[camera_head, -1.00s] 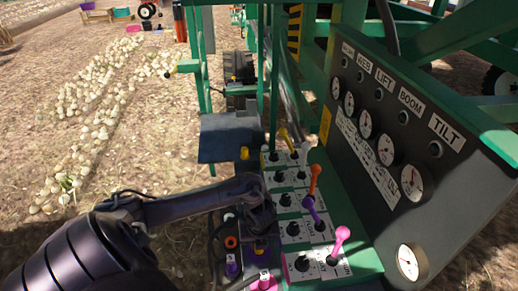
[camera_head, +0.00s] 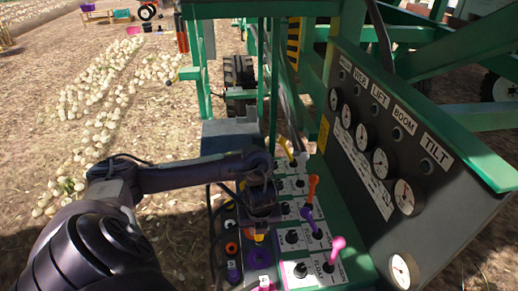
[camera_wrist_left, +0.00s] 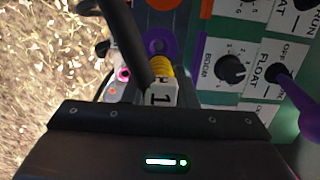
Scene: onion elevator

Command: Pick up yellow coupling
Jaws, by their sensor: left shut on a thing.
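My left gripper (camera_head: 260,228) is shut, pointing down over the row of coloured ports left of the lever panel. The yellow coupling (camera_head: 259,238) shows as a small patch just under it. In the left wrist view the yellow coupling (camera_wrist_left: 163,68) is a ridged yellow piece with a white tag marked 1, in front of the dark gripper body, above a purple port (camera_wrist_left: 158,42). Its contact with the fingers is hidden, and I cannot tell whether it touches the port. A black hose runs beside it. My right gripper is not in view.
Coloured levers, such as the orange lever (camera_head: 312,188) and pink lever (camera_head: 336,246), stand right of the gripper. The gauge panel (camera_head: 375,150) rises beyond them. Purple (camera_head: 233,274) and orange (camera_head: 231,248) couplings and dark hoses lie to the left.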

